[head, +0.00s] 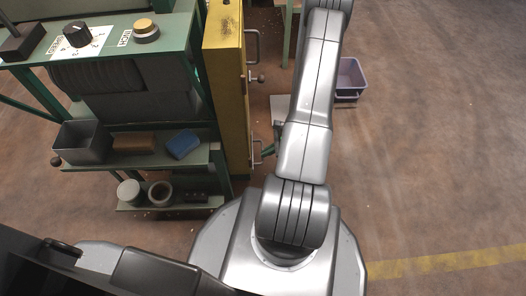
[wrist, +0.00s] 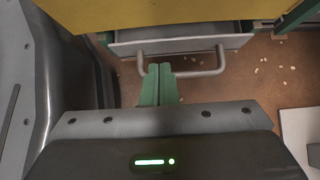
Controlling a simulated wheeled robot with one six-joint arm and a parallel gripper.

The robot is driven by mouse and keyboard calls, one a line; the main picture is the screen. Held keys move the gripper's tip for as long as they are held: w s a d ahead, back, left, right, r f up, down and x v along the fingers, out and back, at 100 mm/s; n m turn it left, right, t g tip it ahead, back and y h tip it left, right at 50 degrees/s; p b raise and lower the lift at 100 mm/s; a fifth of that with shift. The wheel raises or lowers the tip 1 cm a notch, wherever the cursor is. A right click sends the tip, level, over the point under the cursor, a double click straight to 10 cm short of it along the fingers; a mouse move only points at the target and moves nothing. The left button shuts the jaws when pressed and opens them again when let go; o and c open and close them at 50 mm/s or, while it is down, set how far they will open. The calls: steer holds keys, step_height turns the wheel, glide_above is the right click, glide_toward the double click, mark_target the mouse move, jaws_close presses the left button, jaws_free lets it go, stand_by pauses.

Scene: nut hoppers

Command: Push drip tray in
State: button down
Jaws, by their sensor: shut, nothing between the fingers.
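In the wrist view the drip tray (wrist: 185,45) shows as a pale grey front with a bar handle (wrist: 216,62), under a yellow panel. A dark gap shows above its front edge. My gripper (wrist: 160,68) is shut and empty, and its green fingertips overlap the middle of the handle; I cannot tell whether they touch it. In the head view my gripper (head: 265,153) is mostly hidden behind my arm, beside the low handle (head: 257,148) at the foot of the yellow cabinet (head: 225,80). The tray's body is hidden there.
A green bench (head: 105,50) with a dial and a knob stands left of the cabinet, with a lower shelf holding a box and blocks. A purple bin (head: 350,75) and a pale plate (head: 283,106) lie on the floor. The floor on the right is clear.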

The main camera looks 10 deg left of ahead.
steer(key=p+v, duration=0.3)
steer(key=v, duration=0.7)
steer(key=shift+w+d+p, duration=0.2)
steer(key=shift+d+p, duration=0.2)
steer(key=shift+d, duration=0.15)
steer(key=shift+f, duration=0.1)
steer(key=b+x, duration=0.2)
steer(key=x, duration=0.8)
steer(key=shift+s+a+b, duration=0.2)
steer(key=shift+a+b, duration=0.1)
steer(key=shift+a, duration=0.35)
